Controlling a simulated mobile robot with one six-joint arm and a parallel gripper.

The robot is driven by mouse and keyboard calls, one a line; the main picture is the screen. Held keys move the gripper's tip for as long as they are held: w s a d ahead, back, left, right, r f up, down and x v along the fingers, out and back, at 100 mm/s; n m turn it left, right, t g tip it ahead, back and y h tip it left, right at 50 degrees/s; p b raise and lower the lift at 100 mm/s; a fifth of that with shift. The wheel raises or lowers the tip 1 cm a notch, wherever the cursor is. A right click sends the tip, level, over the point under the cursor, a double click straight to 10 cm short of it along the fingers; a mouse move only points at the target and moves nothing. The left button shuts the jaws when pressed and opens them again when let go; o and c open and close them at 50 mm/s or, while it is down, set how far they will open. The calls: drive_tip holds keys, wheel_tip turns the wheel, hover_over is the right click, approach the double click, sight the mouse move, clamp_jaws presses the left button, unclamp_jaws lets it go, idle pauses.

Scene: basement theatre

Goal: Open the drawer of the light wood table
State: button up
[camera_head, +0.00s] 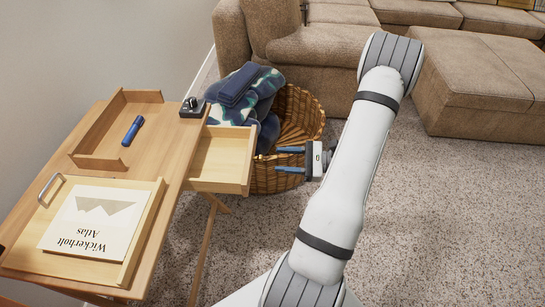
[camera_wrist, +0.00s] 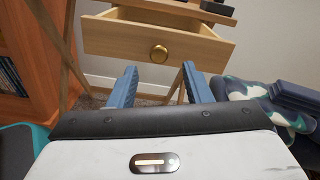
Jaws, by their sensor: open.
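The light wood table (camera_head: 176,150) stands at the left in the head view. Its drawer (camera_head: 223,160) is pulled out toward the right, and its empty inside shows. In the wrist view the drawer (camera_wrist: 120,38) is at the top, with a round brass knob (camera_wrist: 159,54) on its front. My gripper (camera_head: 284,160) is to the right of the drawer front in the head view, apart from it. In the wrist view my gripper's blue fingers (camera_wrist: 160,85) are spread with nothing between them, below and short of the knob.
A tray with a book (camera_head: 93,220), a blue marker (camera_head: 132,131) and a small dark device (camera_head: 193,107) are on the tabletop. A wicker basket (camera_head: 303,115) with folded blankets stands behind my gripper. A brown sofa (camera_head: 320,45) is at the back. Carpet at the right is clear.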

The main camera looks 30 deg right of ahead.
drive_tip(key=v, duration=0.3)
idle(0.5)
drive_tip(key=s+a+r+n+g+h+p, duration=0.1)
drive_tip(key=a+r+n+g+h+p, duration=0.1)
drive_tip(key=a+r+n+g+p, duration=0.55)
drive_tip(key=s+a+r+n+g+h+p, duration=0.15)
drive_tip(key=a+r+n+g+p, duration=0.3)
drive_tip(key=a+r, duration=0.65)
drive_tip(key=s+a+r+n+t+h+p, duration=0.1)
drive_tip(key=r+n+h+p, duration=0.4)
drive_tip(key=r, duration=0.6)
drive_tip(key=s+a+r+n+t+h+p, duration=0.2)
drive_tip(key=r+n+h+p, duration=0.3)
drive_tip(key=r, duration=0.7)
drive_tip(key=shift+s+a+t+h+p, duration=0.35)
drive_tip(key=shift+s+a+p, duration=0.25)
drive_tip(key=shift+s+p, duration=0.45)
drive_tip(key=shift+w, duration=0.1)
drive_tip(key=shift+c, duration=1)
